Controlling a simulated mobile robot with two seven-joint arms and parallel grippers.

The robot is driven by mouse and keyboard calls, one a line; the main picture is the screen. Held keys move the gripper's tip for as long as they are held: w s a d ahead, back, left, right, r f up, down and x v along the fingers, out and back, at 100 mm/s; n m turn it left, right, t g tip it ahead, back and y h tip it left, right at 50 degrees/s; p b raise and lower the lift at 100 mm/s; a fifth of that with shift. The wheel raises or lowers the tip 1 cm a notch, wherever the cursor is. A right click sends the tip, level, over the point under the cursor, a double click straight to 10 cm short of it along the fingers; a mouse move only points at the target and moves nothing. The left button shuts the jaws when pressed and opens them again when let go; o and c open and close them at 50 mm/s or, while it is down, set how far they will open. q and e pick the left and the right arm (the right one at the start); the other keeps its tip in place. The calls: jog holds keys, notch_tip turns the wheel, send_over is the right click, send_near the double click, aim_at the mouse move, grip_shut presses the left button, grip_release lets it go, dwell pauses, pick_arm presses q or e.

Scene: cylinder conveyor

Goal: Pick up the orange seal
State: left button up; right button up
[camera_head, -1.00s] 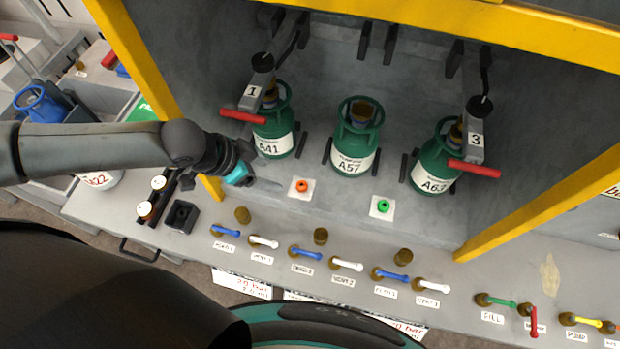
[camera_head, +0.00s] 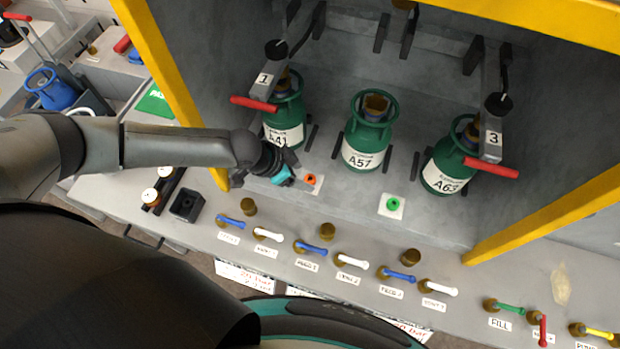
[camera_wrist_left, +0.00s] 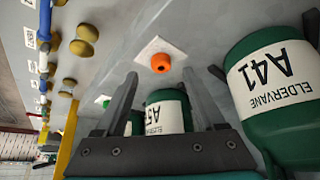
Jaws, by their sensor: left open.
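The orange seal (camera_head: 310,180) sits on a white square on the grey floor of the yellow-framed bay, in front of cylinder A41. In the left wrist view the orange seal (camera_wrist_left: 161,63) shows just beyond the fingers, near the middle. My left gripper (camera_head: 299,179) is open and empty, low beside the seal on its left. Its two fingers also show in the left wrist view (camera_wrist_left: 160,95), spread apart with the seal ahead of the gap. I cannot tell whether a finger touches the seal. My right gripper is not in view.
Green cylinders A41 (camera_head: 284,128), A57 (camera_head: 362,155) and A63 (camera_head: 441,178) stand in the bay. A41 is close to my left gripper. A green seal (camera_head: 393,204) lies on another white square to the right. Several valve handles line the front edge. The yellow post (camera_head: 165,75) is behind my arm.

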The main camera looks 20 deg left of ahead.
aim_at(309, 179)
pick_arm(q)
jog(key=shift+b+x, duration=0.3)
jog(key=shift+x, duration=1.35)
jog(key=shift+a, duration=0.1)
grip_shut()
